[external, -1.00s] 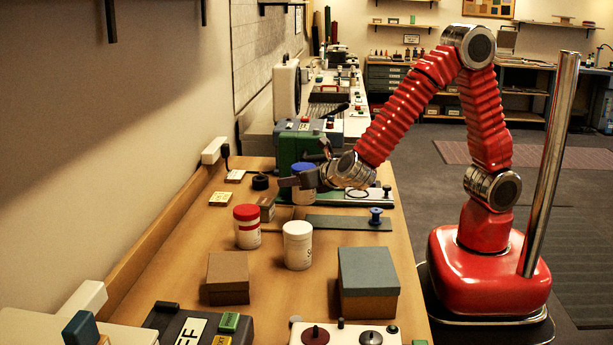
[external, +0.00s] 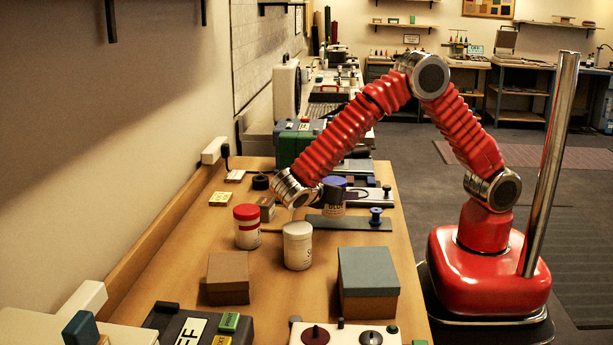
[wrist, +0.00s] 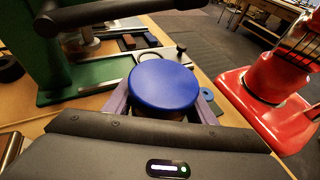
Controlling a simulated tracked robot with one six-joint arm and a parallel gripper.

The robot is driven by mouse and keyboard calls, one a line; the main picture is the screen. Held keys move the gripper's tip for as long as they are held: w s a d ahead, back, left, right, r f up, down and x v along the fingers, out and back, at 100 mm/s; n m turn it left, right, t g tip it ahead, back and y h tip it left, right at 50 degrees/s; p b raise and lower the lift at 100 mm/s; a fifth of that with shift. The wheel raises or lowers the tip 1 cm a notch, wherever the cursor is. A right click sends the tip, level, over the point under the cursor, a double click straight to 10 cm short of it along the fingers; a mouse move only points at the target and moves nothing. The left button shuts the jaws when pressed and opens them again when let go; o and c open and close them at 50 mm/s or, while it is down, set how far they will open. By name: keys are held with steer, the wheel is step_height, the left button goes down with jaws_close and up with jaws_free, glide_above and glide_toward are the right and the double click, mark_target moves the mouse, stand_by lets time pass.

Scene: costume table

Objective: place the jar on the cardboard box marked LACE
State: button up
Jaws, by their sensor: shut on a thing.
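My gripper (external: 318,197) is shut on a jar with a blue lid (external: 334,181), over the back part of the table near the green strip. In the wrist view the blue lid (wrist: 165,84) lies between the two fingers of my gripper (wrist: 162,103) and hides most of the jar. I cannot tell how far its base is above the table. A brown cardboard box (external: 228,280) and a box with a blue-grey lid (external: 368,270) stand nearer the camera. No LACE mark is readable on either.
A jar with a red lid (external: 247,228) and a white jar (external: 298,247) stand between my gripper and the boxes. A blue spool (external: 376,215) stands on the green strip (external: 349,224). A green machine (external: 290,145) is behind. Bare wood lies between the two boxes.

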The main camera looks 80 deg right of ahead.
steer(key=s+a+m+g+y, duration=0.1)
steer(key=a+m+g+y, duration=0.1)
steer(key=m, duration=0.1)
steer(key=s+a+f+m+g+y, duration=0.1)
steer(key=s+a+m+g+y, duration=0.1)
steer(key=y, duration=0.1)
steer(key=s+a+m+g+y, duration=0.2)
steer(key=m, duration=0.1)
steer(key=shift+s+a+f+m+y, duration=0.1)
steer(key=shift+a+f+m+y, duration=0.15)
steer(key=shift+m+y, duration=0.05)
steer(key=a+r+m+t+y, duration=0.2)
steer(key=a+r+m+y, duration=0.3)
steer(key=a+m+y, duration=0.3)
steer(key=a+r+m+t+y, duration=0.2)
steer(key=a+r+m+y, duration=0.2)
steer(key=a+m+y, duration=0.45)
steer(key=w+a+r+m+t+y, duration=0.1)
steer(key=w+a+r+m+t, duration=0.1)
steer(key=a+r+t, duration=0.3)
steer(key=w+a+r+m+t, duration=0.2)
steer(key=a+r, duration=0.1)
steer(key=r, duration=0.5)
steer(key=s+a+f+m+t, duration=0.1)
steer(key=s+f, duration=0.4)
steer(key=shift+s+a+f+t, duration=0.15)
steer(key=shift+a+f+t, duration=0.05)
steer(key=shift+f+t, duration=0.1)
steer(key=shift+f, duration=3.1)
